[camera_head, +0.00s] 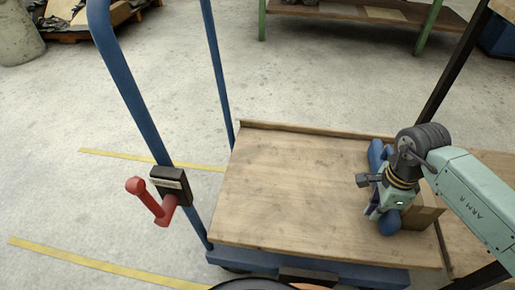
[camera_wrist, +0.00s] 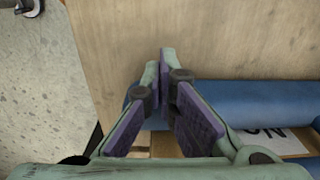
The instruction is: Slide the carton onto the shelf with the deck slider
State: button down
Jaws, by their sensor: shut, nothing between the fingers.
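The carton (camera_head: 427,208) is a brown box at the right end of the cart's wooden deck, partly hidden behind my arm. In the wrist view the carton (camera_wrist: 165,146) shows a white label with dark print. The deck slider, a blue padded bar (camera_head: 388,222), lies across the deck against the carton's left side; the wrist view shows it as a blue roll (camera_wrist: 265,95). My gripper (camera_head: 377,207) is over the slider, its purple-padded fingers (camera_wrist: 163,62) shut and empty. Whether they touch the bar I cannot tell. The wooden shelf (camera_head: 492,167) adjoins the deck at right.
The cart deck (camera_head: 290,190) is bare left of the slider. A red lever (camera_head: 150,203) sits on the cart's blue upright (camera_head: 135,100). Dark shelf posts (camera_head: 455,75) stand at right. A green-legged bench (camera_head: 350,12) is at the back. Yellow lines mark the floor.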

aim_at(430, 217)
jog(key=shift+s+d+b, duration=0.1)
jog(key=shift+s+d, duration=0.2)
jog(key=shift+d, duration=1.25)
jog(key=shift+s+d+b, duration=0.15)
jog(key=shift+s+d, duration=0.2)
jog(key=shift+d, duration=1.15)
jog(key=shift+s+d+b, duration=0.1)
jog(key=shift+s+d, duration=0.2)
jog(key=shift+d, duration=1.25)
jog(key=shift+s+d, duration=0.2)
jog(key=shift+d, duration=0.85)
jog(key=shift+s+d, duration=0.2)
jog(key=shift+d, duration=0.9)
jog(key=shift+s+d, duration=0.2)
jog(key=shift+d, duration=0.85)
jog(key=shift+a, duration=0.15)
jog(key=shift+w+a, duration=0.25)
jog(key=shift+a, duration=0.85)
jog(key=shift+r+p, duration=4.2)
jog(key=shift+r, duration=1.8)
